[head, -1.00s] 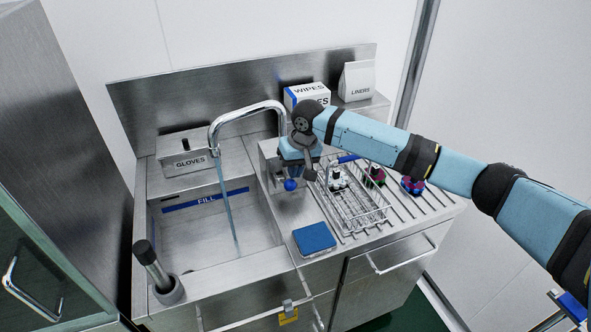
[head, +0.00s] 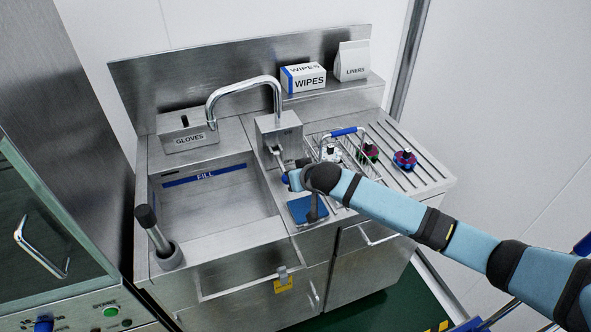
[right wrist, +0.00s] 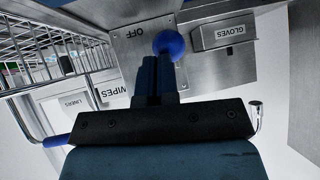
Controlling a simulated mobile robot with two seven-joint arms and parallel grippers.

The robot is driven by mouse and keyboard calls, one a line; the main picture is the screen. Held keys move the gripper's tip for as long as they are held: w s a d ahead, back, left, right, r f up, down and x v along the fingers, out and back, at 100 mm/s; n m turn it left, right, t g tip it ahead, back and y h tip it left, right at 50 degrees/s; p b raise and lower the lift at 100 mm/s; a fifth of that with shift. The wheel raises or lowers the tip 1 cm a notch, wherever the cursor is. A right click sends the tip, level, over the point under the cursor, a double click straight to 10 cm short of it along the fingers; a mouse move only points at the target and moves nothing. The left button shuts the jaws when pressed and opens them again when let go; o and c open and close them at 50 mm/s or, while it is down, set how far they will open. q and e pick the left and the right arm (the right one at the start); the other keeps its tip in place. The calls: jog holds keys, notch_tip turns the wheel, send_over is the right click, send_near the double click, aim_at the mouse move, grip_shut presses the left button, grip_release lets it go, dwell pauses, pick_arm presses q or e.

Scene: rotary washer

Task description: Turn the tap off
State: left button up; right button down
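The chrome tap spout (head: 243,84) arches over the sink (head: 215,215), and no water stream shows below it. The tap's lever comes out of a metal box (head: 279,132) and ends in a blue ball knob (head: 286,178), now low and towards the front. In the right wrist view the knob (right wrist: 168,43) is at my fingertips, beside a plate marked OFF. My right gripper (right wrist: 160,62) has its fingers close together, with nothing seen between them; whether they touch the knob is unclear. In the head view my wrist partly hides them. My left gripper is out of view.
A wire basket (head: 347,131) with a blue handle stands right of the lever, with colored pieces near it. A blue sponge (head: 300,208) lies below my wrist. The gloves box (head: 186,131) and wipes box (head: 303,78) stand at the back. A plunger-like handle (head: 150,222) is at front left.

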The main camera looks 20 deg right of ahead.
jog(key=shift+w+d+f+t, duration=0.1)
jog(key=shift+w+f+t, duration=0.05)
jog(key=shift+f+t, duration=0.35)
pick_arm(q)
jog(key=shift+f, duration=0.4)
pick_arm(e)
jog(key=shift+f, duration=0.3)
jog(key=shift+w, duration=0.1)
